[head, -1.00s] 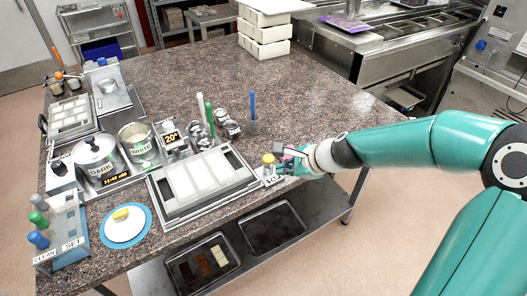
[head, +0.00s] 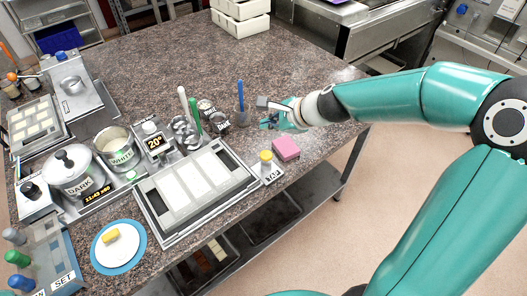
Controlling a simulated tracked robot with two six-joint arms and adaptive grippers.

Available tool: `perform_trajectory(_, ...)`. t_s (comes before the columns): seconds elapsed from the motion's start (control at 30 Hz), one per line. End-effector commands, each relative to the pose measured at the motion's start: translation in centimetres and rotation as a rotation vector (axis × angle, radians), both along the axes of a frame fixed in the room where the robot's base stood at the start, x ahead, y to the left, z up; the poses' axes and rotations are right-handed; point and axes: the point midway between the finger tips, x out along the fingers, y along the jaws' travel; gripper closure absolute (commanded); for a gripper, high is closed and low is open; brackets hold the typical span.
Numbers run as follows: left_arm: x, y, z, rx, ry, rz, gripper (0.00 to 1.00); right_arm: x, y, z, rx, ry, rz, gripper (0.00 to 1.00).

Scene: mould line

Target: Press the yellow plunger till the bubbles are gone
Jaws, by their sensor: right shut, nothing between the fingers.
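The yellow plunger (head: 265,156) is a small yellow round cap on a small pale labelled base at the right end of the white-celled mould tray (head: 187,190). My right gripper (head: 268,121) is shut and empty. It is in the air behind the plunger, apart from it, near the blue upright stick (head: 241,96). Any bubbles are too small to tell in this view. My left gripper is out of view.
A pink block (head: 286,148) lies right of the plunger, near the table edge. Pots marked DARK (head: 70,172) and WHITE (head: 118,151) stand to the left. A white plate (head: 118,247) with a yellow piece is at front left.

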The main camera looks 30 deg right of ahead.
Motion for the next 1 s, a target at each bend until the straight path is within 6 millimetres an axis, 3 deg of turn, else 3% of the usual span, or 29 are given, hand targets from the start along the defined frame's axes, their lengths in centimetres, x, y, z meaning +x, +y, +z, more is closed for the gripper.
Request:
perform_trajectory(0.37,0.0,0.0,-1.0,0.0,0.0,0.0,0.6,0.2,0.3,-1.3,0.0,0.001,0.007,1.0)
perform_trajectory(0.57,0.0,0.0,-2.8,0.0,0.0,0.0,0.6,0.2,0.3,-3.7,-0.001,0.002,0.007,1.0)
perform_trajectory(0.8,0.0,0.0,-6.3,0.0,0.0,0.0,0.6,0.2,0.3,-7.1,-0.001,0.0,0.008,1.0)
perform_trajectory(1.0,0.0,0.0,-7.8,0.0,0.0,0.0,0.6,0.3,0.3,-8.7,-0.001,0.0,0.008,1.0)
